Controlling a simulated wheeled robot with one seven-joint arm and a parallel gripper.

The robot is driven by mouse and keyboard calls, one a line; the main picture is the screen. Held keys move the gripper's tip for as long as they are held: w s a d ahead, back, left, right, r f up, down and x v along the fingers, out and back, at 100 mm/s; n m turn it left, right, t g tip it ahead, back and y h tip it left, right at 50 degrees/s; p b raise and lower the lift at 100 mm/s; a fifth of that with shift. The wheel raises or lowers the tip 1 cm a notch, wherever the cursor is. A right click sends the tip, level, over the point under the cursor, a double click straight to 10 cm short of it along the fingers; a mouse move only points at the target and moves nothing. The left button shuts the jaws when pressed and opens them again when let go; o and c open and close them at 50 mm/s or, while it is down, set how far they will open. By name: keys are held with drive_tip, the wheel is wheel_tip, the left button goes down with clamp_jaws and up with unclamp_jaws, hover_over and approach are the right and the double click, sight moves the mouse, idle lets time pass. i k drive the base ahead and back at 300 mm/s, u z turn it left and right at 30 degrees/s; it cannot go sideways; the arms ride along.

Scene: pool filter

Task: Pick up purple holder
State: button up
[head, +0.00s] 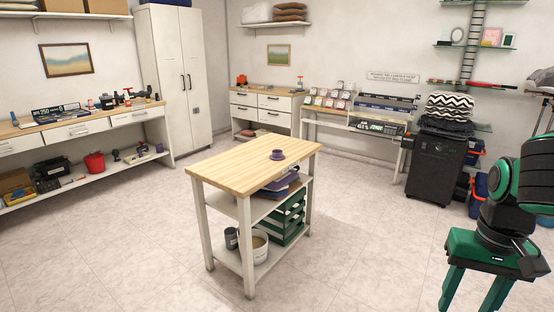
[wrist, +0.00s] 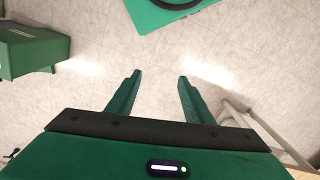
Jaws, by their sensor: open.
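The purple holder (head: 277,155) is a small, low piece on the light wooden top of the small table (head: 238,178) in the middle of the room, in the head view. My gripper (head: 482,296) is at the lower right of the head view, well apart from the table, pointing down. In the wrist view my gripper (wrist: 158,78) has its two green fingers spread, with only floor tiles between them. The holder does not show in the wrist view.
The table's lower shelves hold green trays (head: 287,220) and a white bucket (head: 258,248). A black cabinet (head: 436,165) with folded cloths stands behind on the right. A workbench (head: 85,125) runs along the left wall. The tiled floor around the table is clear.

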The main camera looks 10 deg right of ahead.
sight(277, 155)
drive_tip(key=z, duration=0.35)
drive_tip(key=i, duration=0.7)
drive_tip(key=z, duration=0.6)
drive_tip(key=i, duration=2.3)
drive_tip(key=u, duration=0.45)
